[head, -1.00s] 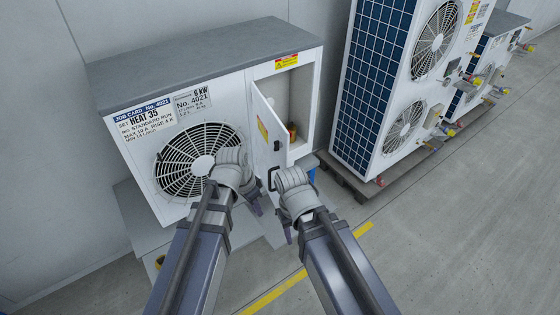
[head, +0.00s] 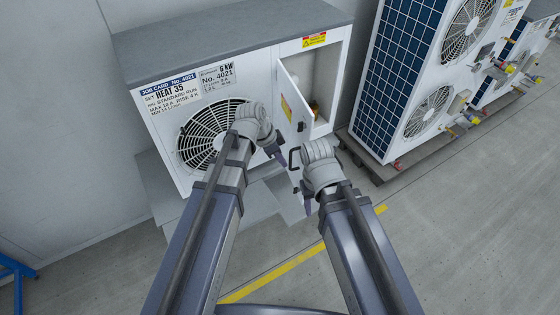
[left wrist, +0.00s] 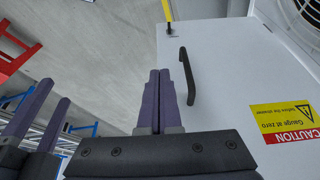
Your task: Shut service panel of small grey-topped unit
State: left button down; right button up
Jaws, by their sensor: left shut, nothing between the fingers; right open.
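The small grey-topped unit (head: 230,32) stands against the wall with a fan grille and job card labels on its front. Its white service panel (head: 292,92) is swung open on the right part of the front, with the compartment (head: 328,75) showing behind it. The panel has a black handle (head: 294,158), also seen in the left wrist view (left wrist: 187,77), beside a caution label (left wrist: 283,120). My right gripper (head: 304,198) is open and empty, below the handle.
A taller twin-fan unit (head: 415,85) with a blue finned side stands on a pallet to the right, with another unit beyond it. A yellow line (head: 290,262) crosses the floor in front. A blue frame (head: 17,270) is at the lower left. Open floor lies to the right.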

pick_arm(q)
jog(key=w+d+f+b, duration=0.2)
jog(key=d+f+b, duration=0.1)
jog(key=d+f, duration=0.2)
jog(key=shift+w+d+b, duration=0.2)
jog(key=shift+d+b, duration=0.05)
jog(key=shift+b, duration=0.15)
